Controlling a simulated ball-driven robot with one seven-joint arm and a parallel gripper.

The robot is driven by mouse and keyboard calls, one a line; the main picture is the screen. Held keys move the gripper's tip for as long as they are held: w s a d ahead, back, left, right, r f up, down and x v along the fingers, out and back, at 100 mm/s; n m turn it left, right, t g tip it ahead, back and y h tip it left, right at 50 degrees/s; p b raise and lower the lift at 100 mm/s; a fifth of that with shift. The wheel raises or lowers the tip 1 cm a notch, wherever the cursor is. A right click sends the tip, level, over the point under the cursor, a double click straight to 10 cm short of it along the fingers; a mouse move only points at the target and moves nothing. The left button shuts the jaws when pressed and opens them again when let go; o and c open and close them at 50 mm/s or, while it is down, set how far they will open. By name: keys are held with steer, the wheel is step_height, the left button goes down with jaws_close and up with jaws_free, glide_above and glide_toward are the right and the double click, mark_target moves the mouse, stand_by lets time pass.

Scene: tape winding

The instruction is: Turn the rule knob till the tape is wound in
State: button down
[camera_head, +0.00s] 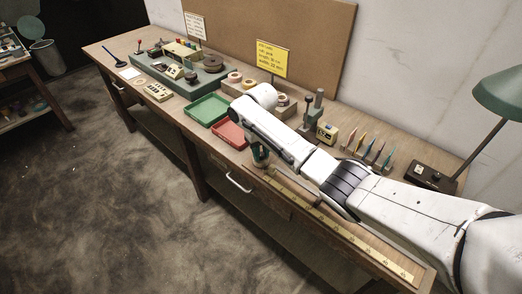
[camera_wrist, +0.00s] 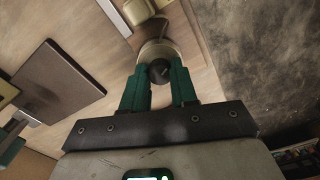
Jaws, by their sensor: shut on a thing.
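My gripper (camera_wrist: 159,77) has its green fingers closed on the dark round knob (camera_wrist: 160,70) in the wrist view. A pale round body shows around and behind the knob. In the head view, my gripper (camera_head: 260,157) is low at the bench's front edge, beside the red tray, and the knob cannot be made out there. A long yellow strip with dark marks (camera_head: 340,232), like a tape or rule, lies along the front edge and runs to the near right corner. Its left end by my gripper is partly hidden by my arm.
A green tray (camera_head: 207,110) and a red tray (camera_head: 231,134) stand left of my gripper. Small tools, a yellow box (camera_head: 327,132) and a green lamp (camera_head: 503,92) stand behind my arm. A yellow sign (camera_head: 272,59) stands at the back. Open floor lies in front.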

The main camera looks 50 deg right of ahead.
mark_target(261, 154)
steer(key=m+p, duration=0.1)
steer(key=m, duration=0.2)
steer(key=shift+a+r+p, duration=0.1)
steer(key=shift+r+p, duration=0.05)
steer(key=shift+p, duration=0.25)
steer(key=m+p, duration=0.1)
steer(key=m, duration=0.8)
steer(key=shift+m+p, duration=0.4)
steer(key=c, duration=0.9)
jaws_free()
step_height(261, 154, up, 10)
steer(key=shift+r+b, duration=0.25)
steer(key=shift+b, duration=0.1)
